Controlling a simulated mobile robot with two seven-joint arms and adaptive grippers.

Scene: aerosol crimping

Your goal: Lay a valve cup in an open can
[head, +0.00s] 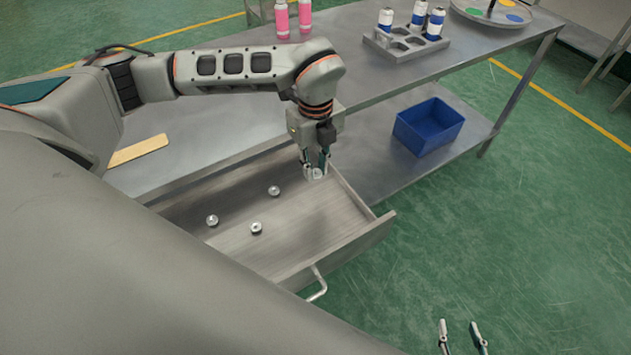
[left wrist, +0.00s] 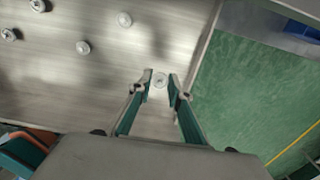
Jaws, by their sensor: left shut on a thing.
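My left gripper (head: 316,172) points down into the open drawer (head: 320,238), near its right wall. It is shut on a small silvery valve cup, which shows between the fingertips in the left wrist view (left wrist: 160,81). Other round metal valve cups lie apart on the drawer floor, one (head: 274,191) nearest the gripper, one (head: 212,220) to the left and one (head: 256,228) nearer the front. Blue-and-white cans (head: 385,20) stand in a grey rack (head: 408,46) on the table; I cannot tell which is open. My right gripper (head: 461,338) is open and empty over the floor.
A blue bin (head: 428,126) stands on the lower shelf. Pink cans (head: 305,17) and a turntable with coloured discs (head: 468,12) are at the back of the table. A wooden board (head: 138,151) lies at left. The drawer's handle (head: 318,286) sticks out in front.

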